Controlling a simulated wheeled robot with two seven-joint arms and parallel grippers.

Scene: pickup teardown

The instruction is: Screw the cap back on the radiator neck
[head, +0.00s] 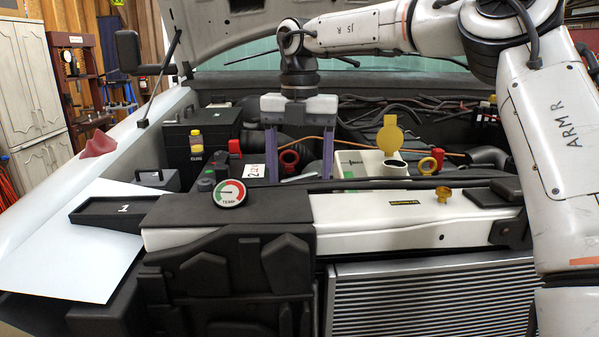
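I cannot make out a loose radiator cap for certain. My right gripper (299,178) hangs pointing down over the engine bay, left of the neck and farther back. Its two purple fingers are spread wide apart, with nothing seen held between them. A red ring handle (289,160) shows in the gap, seemingly behind the fingers. My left gripper is not in view.
A round TEMP gauge (229,194) sits on the dark front cover. A black tray marked 1 (112,211) lies at the left on a white sheet (75,262). A white reservoir (365,165) has its yellow lid (390,136) raised. The raised hood (235,25) is overhead.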

